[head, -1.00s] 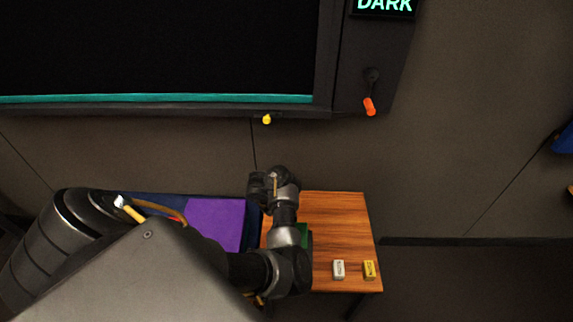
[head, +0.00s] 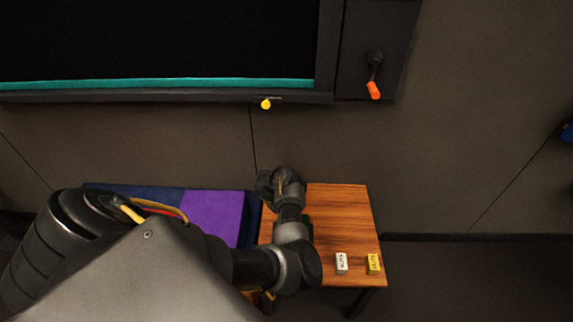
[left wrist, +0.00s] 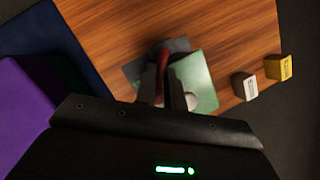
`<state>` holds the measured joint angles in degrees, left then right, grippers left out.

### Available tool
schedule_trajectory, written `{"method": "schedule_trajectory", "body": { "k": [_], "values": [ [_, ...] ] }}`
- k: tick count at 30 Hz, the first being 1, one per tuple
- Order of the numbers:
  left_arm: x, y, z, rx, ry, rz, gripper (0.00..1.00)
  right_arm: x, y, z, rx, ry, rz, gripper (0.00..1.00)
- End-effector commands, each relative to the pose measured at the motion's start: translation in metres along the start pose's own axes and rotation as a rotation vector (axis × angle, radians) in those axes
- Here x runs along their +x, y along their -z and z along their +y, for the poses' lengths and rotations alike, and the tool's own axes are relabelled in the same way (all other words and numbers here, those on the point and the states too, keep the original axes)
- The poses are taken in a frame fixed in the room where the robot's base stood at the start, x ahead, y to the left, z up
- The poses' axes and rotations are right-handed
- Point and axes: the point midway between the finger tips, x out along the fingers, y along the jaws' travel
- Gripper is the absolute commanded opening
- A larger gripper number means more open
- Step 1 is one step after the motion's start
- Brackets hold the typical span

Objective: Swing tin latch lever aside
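In the left wrist view a green tin (left wrist: 198,82) with a darker grey-green part beside it lies on the wooden table. A red lever (left wrist: 163,66) stands out at its middle. My left gripper (left wrist: 163,80) is over the tin, its two fingers close together at the red lever. The lever shows between the fingertips, but whether they touch it is unclear. A round pale knob (left wrist: 191,101) sits by the right finger. In the head view my left gripper (head: 279,186) points away over the table, and my arm hides nearly all of the tin. My right gripper is not in view.
A white block (head: 341,263) and a yellow block (head: 373,263) stand on the wooden table (head: 345,215), right of my arm. A purple and navy surface (head: 212,212) adjoins it on the left. A wall panel behind has an orange-handled lever (head: 374,90) and a yellow knob (head: 266,104).

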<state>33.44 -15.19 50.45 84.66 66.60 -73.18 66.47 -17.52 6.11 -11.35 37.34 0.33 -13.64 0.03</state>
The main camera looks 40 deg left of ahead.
Motion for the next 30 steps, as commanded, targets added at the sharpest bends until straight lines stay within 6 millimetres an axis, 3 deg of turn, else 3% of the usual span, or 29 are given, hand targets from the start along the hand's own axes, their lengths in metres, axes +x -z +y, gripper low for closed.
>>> {"method": "schedule_trajectory", "body": {
  "k": [14, 23, 30],
  "values": [
    [-0.002, -0.001, 0.002, 0.040, 0.018, 0.004, 0.00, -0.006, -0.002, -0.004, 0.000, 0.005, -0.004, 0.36],
    [-0.004, -0.003, 0.010, 0.225, 0.095, 0.020, 0.00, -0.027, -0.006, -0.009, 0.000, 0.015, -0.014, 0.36],
    [-0.003, -0.006, 0.018, 0.436, 0.183, 0.036, 0.00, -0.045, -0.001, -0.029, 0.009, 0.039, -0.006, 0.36]
  ]
}}
